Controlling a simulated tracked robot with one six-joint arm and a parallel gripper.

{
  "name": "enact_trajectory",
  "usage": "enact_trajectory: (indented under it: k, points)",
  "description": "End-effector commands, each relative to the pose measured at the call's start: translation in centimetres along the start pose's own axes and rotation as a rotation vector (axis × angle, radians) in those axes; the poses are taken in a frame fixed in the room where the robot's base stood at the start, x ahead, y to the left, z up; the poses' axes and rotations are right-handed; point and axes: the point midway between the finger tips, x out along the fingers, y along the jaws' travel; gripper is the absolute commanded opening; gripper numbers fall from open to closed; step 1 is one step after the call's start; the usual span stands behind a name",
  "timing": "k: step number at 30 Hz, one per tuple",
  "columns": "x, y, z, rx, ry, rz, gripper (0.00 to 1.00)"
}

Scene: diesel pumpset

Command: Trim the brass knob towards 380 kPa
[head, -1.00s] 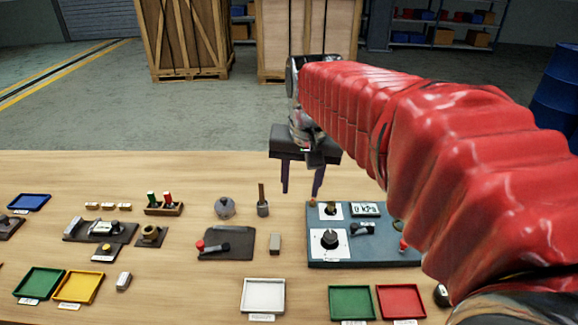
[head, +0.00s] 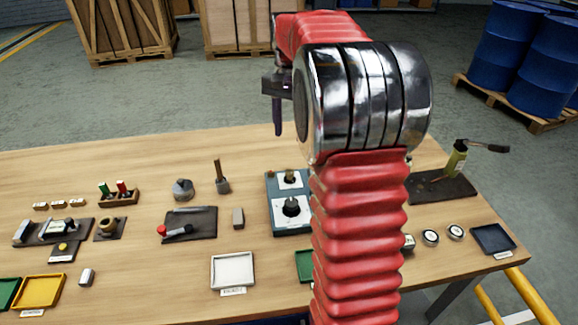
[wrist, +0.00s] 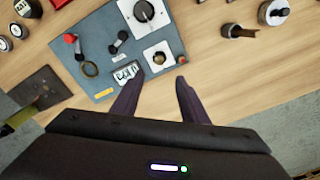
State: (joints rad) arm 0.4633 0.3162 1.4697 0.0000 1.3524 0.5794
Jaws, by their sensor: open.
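The brass knob (head: 290,176) stands on a small white plate at the back of the blue-grey panel (head: 273,215). In the wrist view the brass knob (wrist: 159,58) is just beyond my fingertips, roughly in line with the gap between them. My gripper (wrist: 158,82) is open and empty, and its fingers are apart from the knob. In the head view my gripper (head: 277,128) shows edge-on above the table's back side. The kPa display (wrist: 125,73) is beside the knob, upside down and too small to read surely; my arm hides it in the head view.
A large black knob (wrist: 144,11) on a white plate, a red-tipped lever (wrist: 74,43) and a small black lever (wrist: 118,42) share the panel. Bare wood lies between.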

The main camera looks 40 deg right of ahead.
Motion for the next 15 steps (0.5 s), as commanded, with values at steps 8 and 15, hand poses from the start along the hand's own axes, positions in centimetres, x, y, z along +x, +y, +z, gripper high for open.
enact_trajectory:
  k: [8,15]
  points:
    - [0.12,0.09,-0.28,0.008,-0.003,0.002,0.4]
    - [0.55,0.08,-0.26,0.008,-0.003,0.002,0.4]
